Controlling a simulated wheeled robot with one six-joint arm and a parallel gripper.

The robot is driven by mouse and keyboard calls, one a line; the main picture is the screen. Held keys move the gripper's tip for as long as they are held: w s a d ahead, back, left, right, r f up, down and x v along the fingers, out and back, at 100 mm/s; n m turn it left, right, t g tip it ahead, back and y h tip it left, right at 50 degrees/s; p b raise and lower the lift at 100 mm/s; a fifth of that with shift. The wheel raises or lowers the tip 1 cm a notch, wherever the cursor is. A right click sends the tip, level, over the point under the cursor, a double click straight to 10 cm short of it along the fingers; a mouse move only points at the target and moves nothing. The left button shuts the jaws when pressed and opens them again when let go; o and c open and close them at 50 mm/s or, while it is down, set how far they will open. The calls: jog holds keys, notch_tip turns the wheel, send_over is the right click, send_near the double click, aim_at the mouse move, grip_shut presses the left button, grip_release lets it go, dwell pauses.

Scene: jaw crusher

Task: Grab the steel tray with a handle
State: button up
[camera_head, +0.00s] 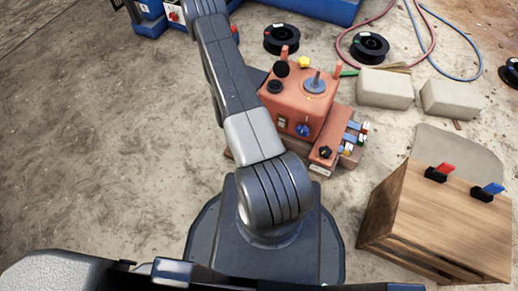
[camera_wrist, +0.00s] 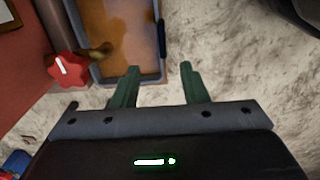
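In the wrist view, a grey-rimmed tray (camera_wrist: 154,60) with a brown, rusty-looking inside lies at the top left of centre. A dark handle-like piece (camera_wrist: 162,38) shows on its right edge. The far end of the tray is cut off by the frame. My gripper (camera_wrist: 158,70) is open and empty, with two green fingers apart. Its left fingertip overlaps the near right corner of the tray in the picture; I cannot tell whether they touch. The right fingertip is over bare ground. In the head view I cannot make out the tray or the gripper.
A red star-shaped knob (camera_wrist: 66,68) on a red machine body (camera_wrist: 25,75) is left of the tray. The head view shows an orange control box (camera_head: 300,100), a wooden crate (camera_head: 430,215), pale blocks (camera_head: 385,88) and black spools (camera_head: 369,47). Ground at left is clear.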

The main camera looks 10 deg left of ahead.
notch_tip(320, 180, down, 9)
jog(key=shift+r+b, duration=0.1)
jog(key=shift+b, duration=1.1)
jog(key=shift+s+f+b, duration=0.1)
jog(key=shift+f+b, duration=1.05)
jog(key=shift+f, duration=1.6)
jog(key=shift+r, duration=0.1)
grip_shut()
